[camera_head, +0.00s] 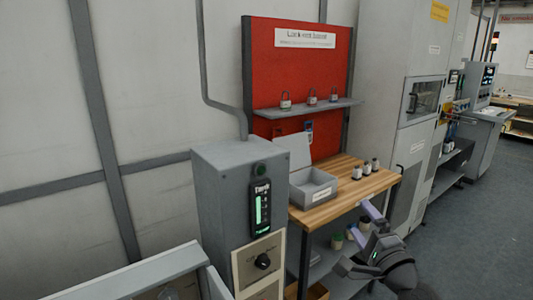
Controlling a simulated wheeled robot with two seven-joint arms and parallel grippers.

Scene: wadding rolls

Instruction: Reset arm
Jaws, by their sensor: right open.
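My right gripper (364,223) is at the lower right, in front of the wooden table's front right corner. Its two pale purple fingers are spread apart, and I see nothing between them. The dark grey wrist and arm reach in from the bottom right. My left gripper is out of the picture.
A wooden table (340,193) holds an open grey box (313,190) and several small bottles (366,169). A red board (300,75) with a shelf of padlocks (310,98) stands behind it. A grey control cabinet (222,200) is left of it. Floor (470,220) at right is clear.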

